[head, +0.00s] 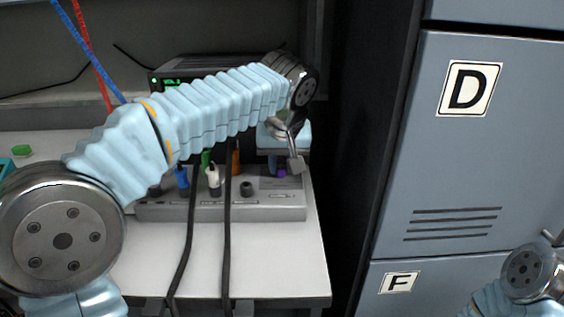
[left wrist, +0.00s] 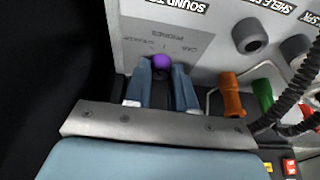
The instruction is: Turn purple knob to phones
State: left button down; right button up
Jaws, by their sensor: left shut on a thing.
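The purple knob (left wrist: 160,63) sits on a grey panel (left wrist: 205,40), between the fingertips of my left gripper (left wrist: 161,75) in the left wrist view. The gripper is shut on it. The panel print appears upside down there, with the word PHONES and smaller labels around the knob. I cannot tell which label the knob points to. In the head view, a bit of the purple knob (head: 282,173) shows below my left gripper (head: 280,165) at the right end of the grey box (head: 250,210). My right arm shows at the lower right; its fingers are out of sight.
Orange (left wrist: 232,95) and green (left wrist: 263,95) plugs and dark cables stand beside the gripper. Blue (head: 182,177) and white (head: 214,180) plugs stand farther left on the box. Grey lockers (head: 470,160) stand to the right.

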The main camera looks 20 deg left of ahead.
pick_arm(q)
jog(key=m+h, duration=0.1)
jog(key=m, duration=0.3)
jog(key=m+h, duration=0.1)
jog(key=m, duration=0.1)
jog(key=shift+a+m+h, duration=0.25)
jog(key=shift+m+h, duration=0.05)
jog(key=shift+m, duration=0.1)
dwell(0.4)
jog(key=c, duration=1)
grip_release()
jog(key=shift+o, duration=0.2)
jog(key=shift+r, duration=0.1)
jog(key=v, duration=1.3)
jog(key=shift+s+r, duration=0.2)
jog(key=shift+s, duration=0.05)
